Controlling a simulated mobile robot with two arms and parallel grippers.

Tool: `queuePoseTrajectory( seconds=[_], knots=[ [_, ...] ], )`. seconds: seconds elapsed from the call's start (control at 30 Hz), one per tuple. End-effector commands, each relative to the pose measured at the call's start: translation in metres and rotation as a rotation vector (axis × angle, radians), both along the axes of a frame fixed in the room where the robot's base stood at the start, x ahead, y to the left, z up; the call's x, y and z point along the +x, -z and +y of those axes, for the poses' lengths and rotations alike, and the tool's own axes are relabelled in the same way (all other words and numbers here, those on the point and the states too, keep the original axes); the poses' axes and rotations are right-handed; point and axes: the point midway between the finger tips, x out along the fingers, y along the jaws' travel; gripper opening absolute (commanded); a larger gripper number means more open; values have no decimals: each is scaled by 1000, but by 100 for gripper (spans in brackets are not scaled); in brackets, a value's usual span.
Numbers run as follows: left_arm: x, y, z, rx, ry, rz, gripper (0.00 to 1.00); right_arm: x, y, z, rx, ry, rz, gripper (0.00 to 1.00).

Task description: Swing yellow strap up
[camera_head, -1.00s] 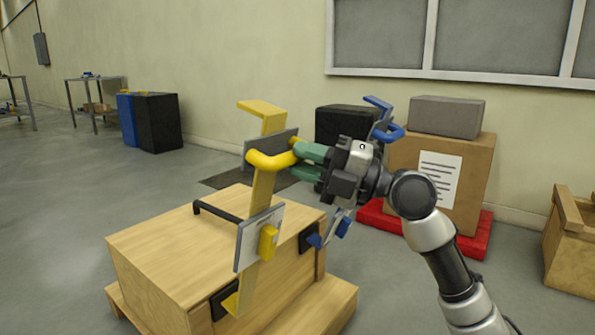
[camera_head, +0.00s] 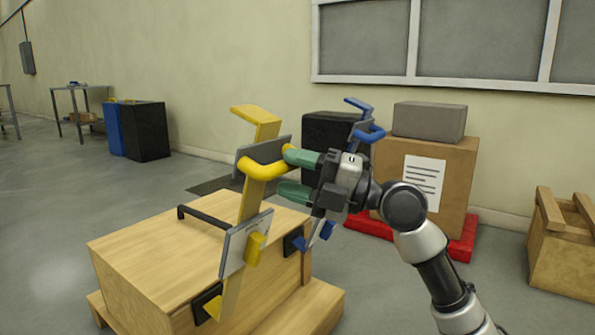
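The yellow strap (camera_head: 250,198) stands raised, slightly tilted, at the front of a wooden box, with a bent flat top (camera_head: 257,113) and a yellow tubular handle (camera_head: 262,170). A grey plate (camera_head: 244,243) with a yellow block sits on its lower part. My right gripper (camera_head: 296,174) has green fingers spread apart, just right of the handle. The upper finger is close to the handle's end; whether they touch is unclear. The lower finger is below it with nothing between them. My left gripper is out of view.
A blue strap (camera_head: 362,131) with a similar handle stands behind my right gripper, partly hidden. The wooden box (camera_head: 146,250) has a black bar handle on top. A cardboard box (camera_head: 462,170) on a red base stands behind my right arm. Open floor lies left.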

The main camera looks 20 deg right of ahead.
Motion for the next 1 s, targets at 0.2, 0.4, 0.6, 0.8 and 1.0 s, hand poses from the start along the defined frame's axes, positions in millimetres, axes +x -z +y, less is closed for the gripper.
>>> queuePoseTrajectory(
  seconds=[0.2,0.4,0.6,0.8,1.0],
  knots=[
    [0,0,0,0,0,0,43,-1,-3,-1,4,1,-6,48],
    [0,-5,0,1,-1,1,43,-12,1,-17,4,4,-3,48],
    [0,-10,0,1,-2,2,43,-36,11,-49,5,3,-1,48],
    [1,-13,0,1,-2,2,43,-54,19,-74,5,0,-2,48],
    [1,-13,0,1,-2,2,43,-62,22,-84,3,-1,-4,48]
  ],
)
